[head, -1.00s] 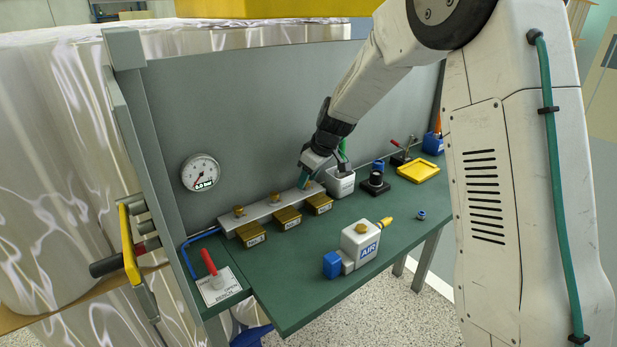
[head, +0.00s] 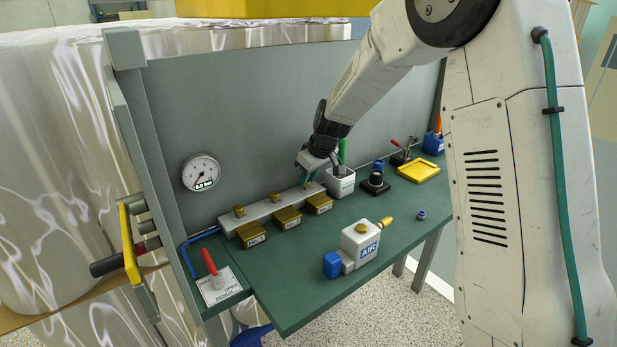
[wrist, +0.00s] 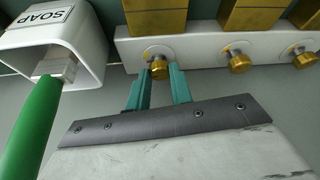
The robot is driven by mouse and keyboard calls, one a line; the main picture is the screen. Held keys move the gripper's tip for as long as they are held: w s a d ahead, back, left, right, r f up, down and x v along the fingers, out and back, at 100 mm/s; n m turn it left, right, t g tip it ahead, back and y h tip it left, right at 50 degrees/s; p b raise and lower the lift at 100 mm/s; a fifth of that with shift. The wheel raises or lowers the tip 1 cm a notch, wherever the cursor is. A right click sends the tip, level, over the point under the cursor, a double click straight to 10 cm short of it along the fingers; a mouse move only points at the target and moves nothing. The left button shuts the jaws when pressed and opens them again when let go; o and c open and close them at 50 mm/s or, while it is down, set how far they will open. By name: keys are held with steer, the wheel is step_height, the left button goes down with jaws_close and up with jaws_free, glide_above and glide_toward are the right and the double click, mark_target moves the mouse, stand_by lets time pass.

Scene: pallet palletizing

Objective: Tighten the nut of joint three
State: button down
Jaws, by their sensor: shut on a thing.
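The nut of joint three is the rightmost brass nut on the white manifold bar (head: 269,208) in the head view, largely hidden there by my gripper (head: 306,181). In the wrist view this nut (wrist: 158,70) sits between the two teal fingers of my gripper (wrist: 160,80), which is shut on it, one finger on each side. Below it in the head view is a brass block (head: 320,204) with a small label. The other two nuts, the middle one (head: 276,196) and the left one (head: 239,211), stand free on the bar.
A white soap box (head: 341,186) with a green-handled brush (wrist: 30,135) stands close beside my gripper. A red-handled valve (head: 210,262) is at the left. An AIR-labelled device (head: 361,240) and yellow tray (head: 420,171) lie on the green bench (head: 300,285).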

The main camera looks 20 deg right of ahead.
steer(key=m+h, duration=0.1)
steer(key=m, duration=0.1)
steer(key=m+h, duration=0.1)
steer(key=m, duration=0.2)
steer(key=shift+a+t, duration=0.2)
steer(key=shift+t, duration=0.2)
steer(key=shift+m, duration=0.3)
steer(key=c, duration=1.2)
jaws_free()
steer(key=shift+c, duration=0.2)
steer(key=v, duration=0.7)
steer(key=shift+s+r, duration=0.2)
steer(key=shift+r, duration=0.2)
